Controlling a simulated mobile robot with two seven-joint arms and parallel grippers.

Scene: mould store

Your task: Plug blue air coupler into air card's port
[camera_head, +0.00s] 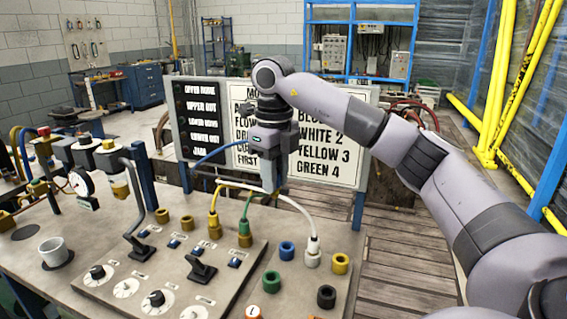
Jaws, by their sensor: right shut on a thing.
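My right gripper (270,185) hangs above the back of the bench, in front of the sign. It is shut and points down. A blue hose (212,155) runs from the left up to it; the blue coupler itself is hidden or too small to make out. The sign (330,110) lists colours with numbers; my arm covers part of its text, including the end of the blue line. A blue ring port (287,250) on the front panel is empty, below and slightly right of the gripper. My left gripper is not in view.
Yellow (214,222), green (245,232) and white (312,250) couplers stand upright with hoses arching close under the gripper. Yellow (340,263), green (271,281) and black (326,296) ring ports stand nearby. A lever (200,268) and knobs occupy the left panel. A grey cup (54,251) stands left.

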